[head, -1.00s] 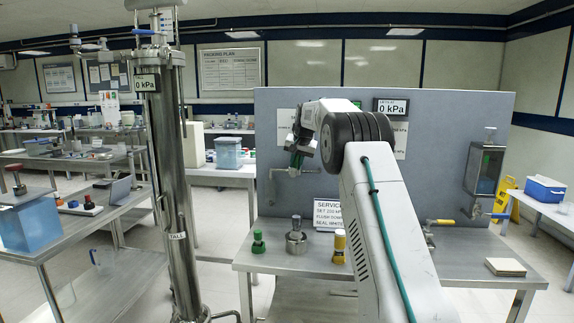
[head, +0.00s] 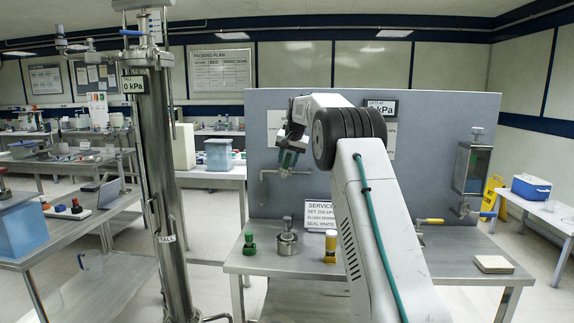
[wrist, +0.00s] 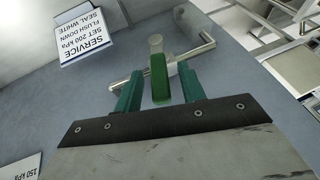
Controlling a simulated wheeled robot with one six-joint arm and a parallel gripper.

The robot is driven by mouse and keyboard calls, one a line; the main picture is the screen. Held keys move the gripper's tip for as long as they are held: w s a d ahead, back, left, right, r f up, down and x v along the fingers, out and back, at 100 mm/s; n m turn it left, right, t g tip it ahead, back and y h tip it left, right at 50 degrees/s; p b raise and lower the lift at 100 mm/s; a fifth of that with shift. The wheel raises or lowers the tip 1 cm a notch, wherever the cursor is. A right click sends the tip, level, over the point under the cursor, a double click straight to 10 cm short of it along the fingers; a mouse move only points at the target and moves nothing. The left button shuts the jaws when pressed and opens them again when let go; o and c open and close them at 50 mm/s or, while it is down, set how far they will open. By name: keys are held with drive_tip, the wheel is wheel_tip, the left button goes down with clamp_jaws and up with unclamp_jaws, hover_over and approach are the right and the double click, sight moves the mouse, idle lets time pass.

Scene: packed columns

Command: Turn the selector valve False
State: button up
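The selector valve's green lever (wrist: 159,78) shows in the wrist view, hanging from a metal stem in front of a horizontal metal pipe (wrist: 195,47) on the grey panel. My gripper (wrist: 160,90) is open, with one teal finger on each side of the lever. A gap shows on both sides, so neither finger appears to touch it. In the head view my gripper (head: 287,158) is at the panel, by the pipe (head: 264,184). There the gripper and wrist hide most of the valve.
A steel table (head: 262,265) stands below the panel (head: 425,130), carrying a green-capped bottle (head: 250,244), a steel pot (head: 287,243), a yellow container (head: 331,246) and a service sign (head: 319,214). A tall steel column (head: 160,180) stands left. A yellow-handled valve (head: 432,221) is right.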

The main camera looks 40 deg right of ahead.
drive_tip(key=v, duration=0.5)
